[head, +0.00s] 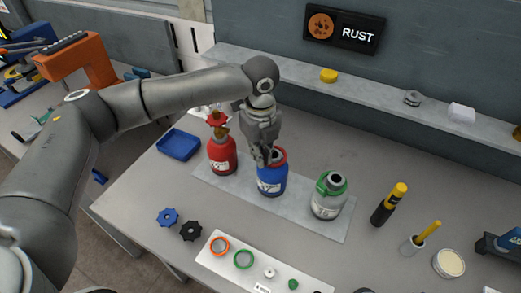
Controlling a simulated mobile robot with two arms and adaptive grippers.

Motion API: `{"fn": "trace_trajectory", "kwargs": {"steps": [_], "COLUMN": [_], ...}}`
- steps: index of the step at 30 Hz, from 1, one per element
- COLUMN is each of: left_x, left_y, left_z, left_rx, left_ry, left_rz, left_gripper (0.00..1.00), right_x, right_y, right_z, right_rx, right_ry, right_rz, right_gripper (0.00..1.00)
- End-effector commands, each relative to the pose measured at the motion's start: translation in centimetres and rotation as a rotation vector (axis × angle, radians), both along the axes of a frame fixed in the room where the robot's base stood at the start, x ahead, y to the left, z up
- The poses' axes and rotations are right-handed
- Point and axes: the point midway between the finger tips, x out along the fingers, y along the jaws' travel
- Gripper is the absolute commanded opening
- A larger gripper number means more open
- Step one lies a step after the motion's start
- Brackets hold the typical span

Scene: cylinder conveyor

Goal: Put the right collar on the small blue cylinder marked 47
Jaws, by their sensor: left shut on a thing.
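The small blue cylinder (271,184) stands upright on a light grey mat (223,187) in the middle of the bench. It has a white label whose number is too small to read. A red collar (280,155) is at its top; I cannot tell whether it rests on the shoulder or is held just above. My left gripper (262,161) points down at the left side of this collar and is shut on it. The gripper partly hides the cylinder's neck. An orange-red ring (219,246) and a green ring (243,259) lie on a white board. My right gripper is not in view.
A red cylinder (222,155) with a red valve stands close left, and a grey cylinder (327,201) with a green collar stands right. A blue tray (179,144), two knobs (168,217), and a black-yellow tool (389,204) stand around. A shelf runs behind.

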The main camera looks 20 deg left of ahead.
Motion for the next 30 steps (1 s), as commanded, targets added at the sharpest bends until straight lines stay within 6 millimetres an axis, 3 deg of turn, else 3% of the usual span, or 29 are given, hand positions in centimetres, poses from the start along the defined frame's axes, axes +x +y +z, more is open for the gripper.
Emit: {"fn": "trace_trajectory", "kwargs": {"steps": [16,17,22,30], "left_x": [0.0,0.0,0.0,0.0], "left_y": [0.0,0.0,0.0,0.0], "left_z": [-1.4,-1.4,-1.4,-1.4], "left_rx": [0.001,0.0,0.0,-0.001], "left_ry": [0.001,0.0,0.0,-0.001], "left_rz": [0.0,0.0,0.0,-0.001], "left_gripper": [0.0,0.1,0.31,0.33], "right_x": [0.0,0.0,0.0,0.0], "right_y": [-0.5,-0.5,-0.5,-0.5], "right_z": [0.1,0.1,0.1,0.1], "right_rx": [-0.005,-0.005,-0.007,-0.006], "right_ry": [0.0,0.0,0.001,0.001], "right_rz": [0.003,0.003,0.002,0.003], "right_gripper": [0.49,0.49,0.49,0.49]}}
